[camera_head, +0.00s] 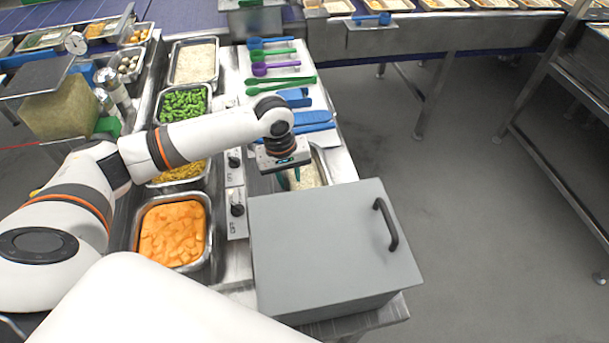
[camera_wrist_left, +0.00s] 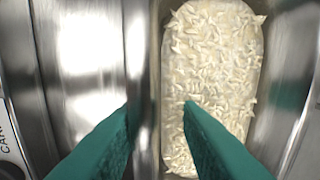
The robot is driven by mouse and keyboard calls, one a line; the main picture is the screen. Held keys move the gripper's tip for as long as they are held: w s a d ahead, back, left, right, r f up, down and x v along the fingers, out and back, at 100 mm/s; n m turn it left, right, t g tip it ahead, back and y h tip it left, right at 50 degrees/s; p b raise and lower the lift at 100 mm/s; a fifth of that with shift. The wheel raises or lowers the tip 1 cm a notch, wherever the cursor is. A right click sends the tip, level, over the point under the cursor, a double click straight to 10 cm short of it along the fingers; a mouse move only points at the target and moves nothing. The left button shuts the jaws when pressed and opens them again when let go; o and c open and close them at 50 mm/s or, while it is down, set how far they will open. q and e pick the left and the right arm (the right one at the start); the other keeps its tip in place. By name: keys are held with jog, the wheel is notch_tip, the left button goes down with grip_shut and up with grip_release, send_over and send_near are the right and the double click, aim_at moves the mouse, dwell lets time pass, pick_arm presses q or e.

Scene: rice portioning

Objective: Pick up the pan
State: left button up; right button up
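The metal pan (camera_head: 322,162) holds white rice-like food and sits in the counter behind the grey box. In the left wrist view the pan (camera_wrist_left: 153,60) shows its left wall running between my fingers. My left gripper (camera_head: 290,180) points down over the pan's left side. Its teal fingers are apart in the left wrist view (camera_wrist_left: 158,108), with nothing clamped between them. The right finger is over the food and the left finger is over the bare metal beside the pan. I cannot tell how far the tips reach down. My right gripper is not in view.
A grey box (camera_head: 320,250) with a black handle stands in front of the pan. Trays of orange pieces (camera_head: 172,232), green vegetables (camera_head: 184,102) and white food (camera_head: 194,62) line the left. Coloured utensils (camera_head: 280,85) lie behind the pan. Open floor is to the right.

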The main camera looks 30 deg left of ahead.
pick_arm(q)
jog(key=shift+f, duration=0.6)
grip_shut()
jog(key=shift+w+r, duration=0.1)
jog(key=shift+w, duration=0.05)
